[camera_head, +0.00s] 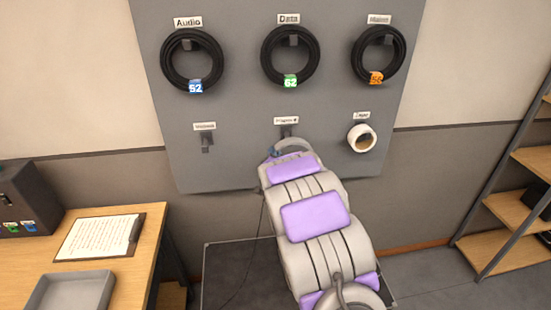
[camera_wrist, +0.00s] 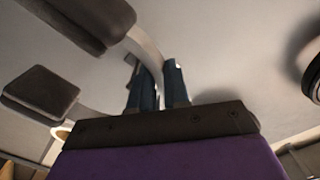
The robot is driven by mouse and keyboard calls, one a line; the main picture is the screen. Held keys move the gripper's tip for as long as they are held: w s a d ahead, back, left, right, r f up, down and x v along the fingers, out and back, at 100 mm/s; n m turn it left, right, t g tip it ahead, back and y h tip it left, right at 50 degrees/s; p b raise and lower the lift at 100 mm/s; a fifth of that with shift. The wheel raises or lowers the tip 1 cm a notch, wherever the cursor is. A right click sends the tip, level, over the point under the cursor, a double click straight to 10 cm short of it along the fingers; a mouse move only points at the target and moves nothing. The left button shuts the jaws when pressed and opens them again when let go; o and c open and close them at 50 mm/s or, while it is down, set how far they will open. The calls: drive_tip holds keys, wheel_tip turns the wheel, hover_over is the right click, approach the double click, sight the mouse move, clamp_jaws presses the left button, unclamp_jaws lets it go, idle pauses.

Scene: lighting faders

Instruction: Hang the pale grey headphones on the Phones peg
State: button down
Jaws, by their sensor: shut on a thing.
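The pale grey headphones show their band (camera_head: 294,143) at the tip of my gripper (camera_head: 277,155), in front of the board's lower middle. In the wrist view, my gripper's two dark blue fingers (camera_wrist: 158,85) are shut on the grey band (camera_wrist: 146,45). Two dark ear pads (camera_wrist: 40,92) show to the left of them. A thin dark cord (camera_head: 261,215) hangs below. The middle peg (camera_head: 286,131) of the lower row is just above the band, under a blurred label (camera_head: 286,120), probably Phones. I cannot tell whether band and peg touch.
Black cable coils hang above on the Audio (camera_head: 168,65), Data (camera_head: 267,60) and right-hand (camera_head: 357,58) pegs. A pale tape roll (camera_head: 355,133) hangs to the right, and an empty peg (camera_head: 206,144) is to the left. A desk (camera_head: 140,255) and shelves (camera_head: 500,210) flank the board.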

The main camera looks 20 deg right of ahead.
drive_tip(key=shift+b+x, duration=0.3)
drive_tip(key=shift+x, duration=3.95)
drive_tip(key=shift+a+f, duration=0.1)
drive_tip(key=shift+f, duration=0.85)
drive_tip(key=shift+f, duration=0.1)
drive_tip(key=c, duration=1)
unclamp_jaws()
drive_tip(key=shift+s, duration=0.15)
drive_tip(key=p+v, duration=0.2)
drive_tip(key=v, duration=1.5)
drive_tip(key=shift+a+f+p, duration=0.1)
drive_tip(key=shift+p, duration=0.25)
